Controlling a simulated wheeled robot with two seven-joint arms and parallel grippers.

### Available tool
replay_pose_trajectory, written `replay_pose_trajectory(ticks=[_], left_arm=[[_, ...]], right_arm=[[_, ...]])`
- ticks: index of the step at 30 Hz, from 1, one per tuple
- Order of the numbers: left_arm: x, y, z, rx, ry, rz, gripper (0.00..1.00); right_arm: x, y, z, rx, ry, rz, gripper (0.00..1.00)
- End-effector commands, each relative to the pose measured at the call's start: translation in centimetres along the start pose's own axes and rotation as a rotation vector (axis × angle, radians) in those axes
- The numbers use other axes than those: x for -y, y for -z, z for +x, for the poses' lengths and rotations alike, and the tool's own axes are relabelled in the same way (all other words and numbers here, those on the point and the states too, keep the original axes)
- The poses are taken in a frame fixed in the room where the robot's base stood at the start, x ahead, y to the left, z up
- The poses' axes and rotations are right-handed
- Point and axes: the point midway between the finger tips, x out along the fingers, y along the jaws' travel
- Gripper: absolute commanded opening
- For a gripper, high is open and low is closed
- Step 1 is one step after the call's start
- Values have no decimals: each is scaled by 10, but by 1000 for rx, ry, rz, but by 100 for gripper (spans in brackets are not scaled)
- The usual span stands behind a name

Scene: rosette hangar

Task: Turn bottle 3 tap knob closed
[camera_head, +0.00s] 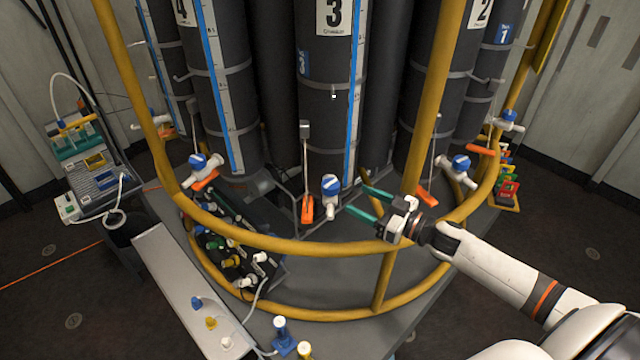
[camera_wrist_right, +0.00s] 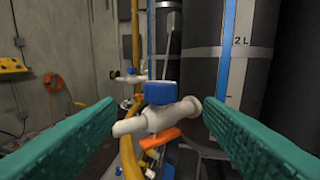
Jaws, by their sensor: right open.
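Bottle 3 (camera_head: 333,70) is a dark upright cylinder with a white number label and a blue-edged scale. Its white tap (camera_head: 330,203) with a blue knob (camera_head: 330,185) sits low at its front. My right gripper (camera_head: 357,198) comes in from the right with its green fingers open and pointing at this tap. In the right wrist view, the blue knob (camera_wrist_right: 161,93) and white tap body (camera_wrist_right: 158,119) appear between the two spread fingers (camera_wrist_right: 158,103). I cannot tell whether a finger touches it. My left gripper is not in view.
A yellow rail (camera_head: 290,245) curves around the bottles, and a yellow post (camera_head: 437,95) stands near my right gripper. An orange handle (camera_head: 307,208) hangs left of the tap. Other taps (camera_head: 460,165) flank it. A crate of coloured fittings (camera_head: 225,250) lies at the lower left.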

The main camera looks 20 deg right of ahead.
Motion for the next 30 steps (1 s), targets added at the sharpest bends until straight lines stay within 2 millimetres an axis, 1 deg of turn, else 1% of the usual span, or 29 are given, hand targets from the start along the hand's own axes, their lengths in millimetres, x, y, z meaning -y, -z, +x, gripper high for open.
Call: replay_pose_trajectory(ticks=[6, 12, 18, 21, 24, 30], left_arm=[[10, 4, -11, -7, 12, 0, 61], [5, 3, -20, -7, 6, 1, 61], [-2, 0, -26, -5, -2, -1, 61], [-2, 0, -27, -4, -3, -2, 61], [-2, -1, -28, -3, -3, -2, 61], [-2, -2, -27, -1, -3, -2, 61]], right_arm=[[0, -5, 34, 7, 1, 1, 61], [0, -5, 72, 7, 1, 3, 61], [0, -3, 101, 6, 1, 2, 61], [0, -2, 109, 5, 0, 2, 61], [-1, -1, 113, 3, 0, 2, 61], [-1, -1, 114, 3, -1, 1, 61]])
